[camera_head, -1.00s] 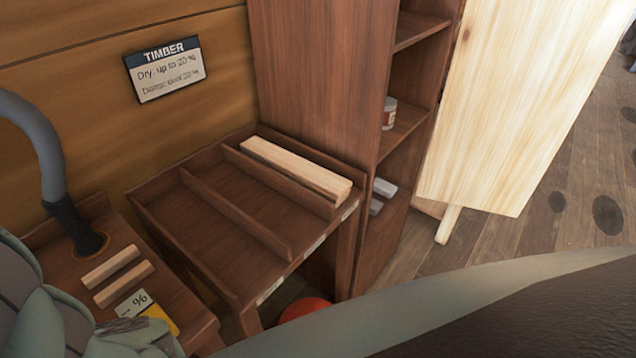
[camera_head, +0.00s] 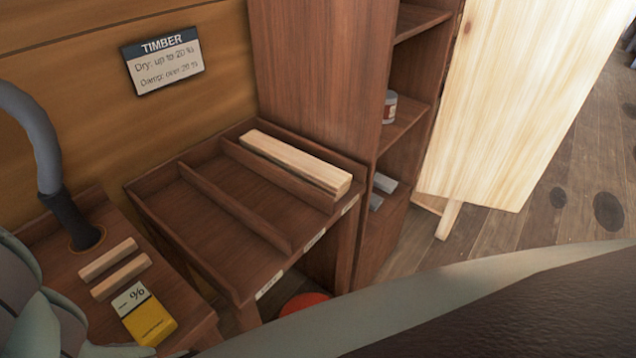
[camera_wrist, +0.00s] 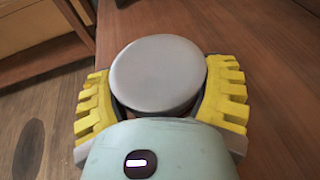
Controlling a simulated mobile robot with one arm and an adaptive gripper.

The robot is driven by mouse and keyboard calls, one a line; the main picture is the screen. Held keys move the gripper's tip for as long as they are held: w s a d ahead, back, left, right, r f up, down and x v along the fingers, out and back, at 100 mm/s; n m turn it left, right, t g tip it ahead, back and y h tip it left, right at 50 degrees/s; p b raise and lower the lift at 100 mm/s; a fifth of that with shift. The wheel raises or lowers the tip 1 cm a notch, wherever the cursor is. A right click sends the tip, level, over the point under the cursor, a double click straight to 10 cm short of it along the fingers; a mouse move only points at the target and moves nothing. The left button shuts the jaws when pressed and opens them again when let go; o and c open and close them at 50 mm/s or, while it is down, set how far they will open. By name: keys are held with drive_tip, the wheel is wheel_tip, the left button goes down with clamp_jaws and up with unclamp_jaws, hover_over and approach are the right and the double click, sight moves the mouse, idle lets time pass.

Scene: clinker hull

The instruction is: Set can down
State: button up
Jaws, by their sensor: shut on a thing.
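In the wrist view my gripper (camera_wrist: 160,108) is shut on a can (camera_wrist: 158,72). The can has a round, plain grey top, and a yellow ridged finger presses on each side of it. The can's top faces the camera, and its side and base are hidden, so I cannot tell whether it touches the brown wooden surface (camera_wrist: 265,60) below it. In the head view neither the gripper fingers nor this can show.
The head view shows a divided timber tray (camera_head: 235,215) with a pale beam (camera_head: 290,160). A low bench (camera_head: 185,285) holds two small sticks and a yellow meter (camera_head: 145,315). A shelf (camera_head: 400,130) holds another can (camera_head: 389,108). A pale board (camera_head: 510,90) stands at right.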

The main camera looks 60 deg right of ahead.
drive_tip(key=o, duration=1.2)
drive_tip(key=shift+r+p, duration=0.15)
drive_tip(key=shift+p, duration=0.15)
drive_tip(key=b+v, duration=0.1)
drive_tip(key=v, duration=0.9)
drive_tip(key=shift+d+b, duration=0.15)
drive_tip(key=shift+b, duration=0.2)
drive_tip(key=shift+v, duration=0.9)
drive_tip(key=shift+s, duration=0.1)
